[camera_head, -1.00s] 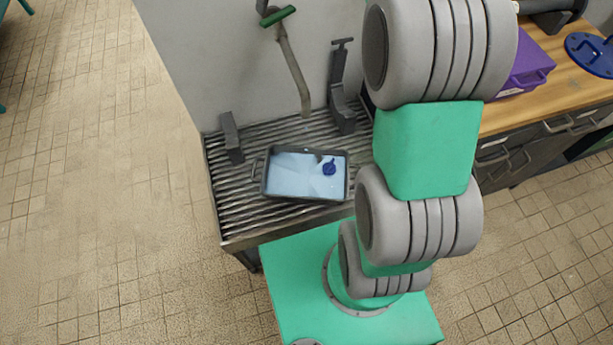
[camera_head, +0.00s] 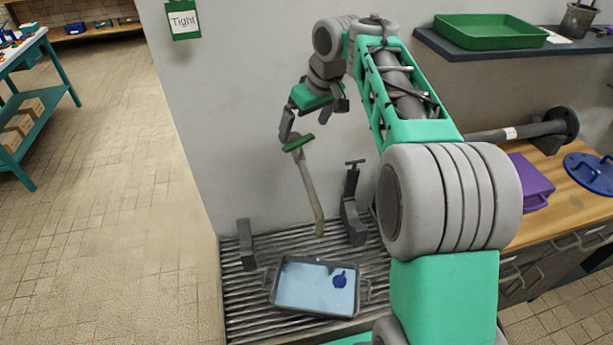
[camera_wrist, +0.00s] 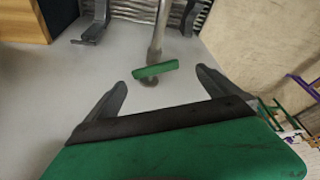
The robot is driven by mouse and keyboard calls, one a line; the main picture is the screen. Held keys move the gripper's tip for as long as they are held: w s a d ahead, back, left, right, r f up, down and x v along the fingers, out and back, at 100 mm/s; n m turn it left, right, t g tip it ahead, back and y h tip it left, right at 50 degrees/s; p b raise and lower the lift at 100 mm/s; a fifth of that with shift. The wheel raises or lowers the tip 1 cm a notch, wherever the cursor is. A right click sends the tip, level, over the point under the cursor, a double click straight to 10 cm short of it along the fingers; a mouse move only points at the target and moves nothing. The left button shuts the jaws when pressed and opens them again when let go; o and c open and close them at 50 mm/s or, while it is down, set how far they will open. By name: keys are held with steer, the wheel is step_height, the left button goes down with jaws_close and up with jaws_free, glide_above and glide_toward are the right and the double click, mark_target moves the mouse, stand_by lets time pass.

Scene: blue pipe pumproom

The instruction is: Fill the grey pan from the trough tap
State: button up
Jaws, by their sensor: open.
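The grey pan (camera_head: 273,300) sits on the slatted trough (camera_head: 245,318), below and slightly left of the tap spout. Pale blue liquid (camera_head: 305,287) covers its floor, and a small dark blue thing (camera_head: 340,280) shows in it. The tap (camera_head: 309,190) is a bent pipe on the wall with a green lever handle (camera_head: 298,143). I can make out no stream at its spout. My gripper (camera_head: 312,112) is open and empty, just above the handle. In the wrist view, the handle (camera_wrist: 155,69) appears beyond and between my open fingertips (camera_wrist: 162,80), apparently not touched.
Dark brackets stand left (camera_head: 246,243) and right (camera_head: 352,210) of the spout. A wooden counter (camera_head: 575,212) at right holds a purple box (camera_head: 528,183) and a blue flanged part (camera_head: 592,172). A shelf (camera_head: 500,52) carries a green tray (camera_head: 490,30). The left floor is open.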

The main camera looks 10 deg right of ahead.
mark_target(299, 141)
steer(key=x, duration=0.6)
steer(key=w+x, duration=0.1)
steer(key=x, duration=0.2)
steer(key=shift+w+d, duration=0.1)
steer(key=shift+d, duration=0.2)
steer(key=c, duration=1)
steer(key=shift+d+r+n+p, duration=0.15)
steer(key=shift+n+p, duration=0.45)
steer(key=shift+n, duration=0.3)
steer(key=shift+c, duration=0.5)
steer(key=shift+n+y, duration=0.3)
steer(key=o, duration=1.1)
